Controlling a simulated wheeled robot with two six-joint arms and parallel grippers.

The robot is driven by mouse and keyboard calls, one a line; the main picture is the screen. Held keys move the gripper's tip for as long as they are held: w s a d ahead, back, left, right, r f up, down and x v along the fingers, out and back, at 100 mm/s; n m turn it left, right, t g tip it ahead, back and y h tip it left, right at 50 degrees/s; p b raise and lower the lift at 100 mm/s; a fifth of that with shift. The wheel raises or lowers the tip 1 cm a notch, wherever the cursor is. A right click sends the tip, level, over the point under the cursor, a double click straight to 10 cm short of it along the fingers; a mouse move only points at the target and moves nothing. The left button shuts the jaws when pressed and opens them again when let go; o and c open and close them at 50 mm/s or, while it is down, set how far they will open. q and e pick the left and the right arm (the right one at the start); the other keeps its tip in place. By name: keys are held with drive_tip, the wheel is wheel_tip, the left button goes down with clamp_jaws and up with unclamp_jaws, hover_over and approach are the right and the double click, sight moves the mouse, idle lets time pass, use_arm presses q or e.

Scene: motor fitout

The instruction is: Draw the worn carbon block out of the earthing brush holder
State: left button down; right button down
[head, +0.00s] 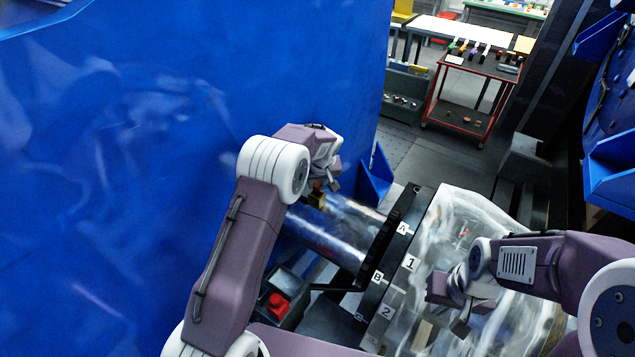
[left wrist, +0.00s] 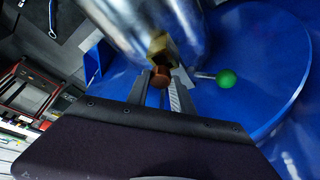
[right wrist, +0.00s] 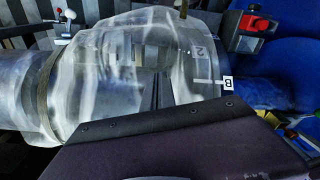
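The brass brush holder (head: 317,198) sits against the shiny shaft (head: 335,235), and also shows in the left wrist view (left wrist: 162,47). A small copper-brown block (left wrist: 160,78), apparently the worn carbon block, shows at the holder's near end. My left gripper (head: 322,186) is at the holder; its fingers (left wrist: 160,90) flank the block with no clear gap, so it looks shut on it. Whether the block has shifted in the holder is not clear. My right gripper (head: 455,305) is over the clear cover; its narrow fingers (right wrist: 156,90) look together and empty.
A green-knobbed lever (left wrist: 226,78) stands right beside the holder. A clear cover (head: 470,225) and a dark ring labelled A, B (head: 385,250) lie to the right. A red button box (head: 278,305) is below. A red cart (head: 470,95) stands behind on open floor.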

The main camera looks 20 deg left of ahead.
use_arm(q)
drive_tip(key=shift+a+r+p, duration=0.1)
drive_tip(key=shift+r+p, duration=0.25)
drive_tip(key=shift+r, duration=0.1)
drive_tip(key=shift+r+p, duration=1.6)
drive_tip(key=shift+r, duration=0.9)
drive_tip(key=shift+f, duration=0.15)
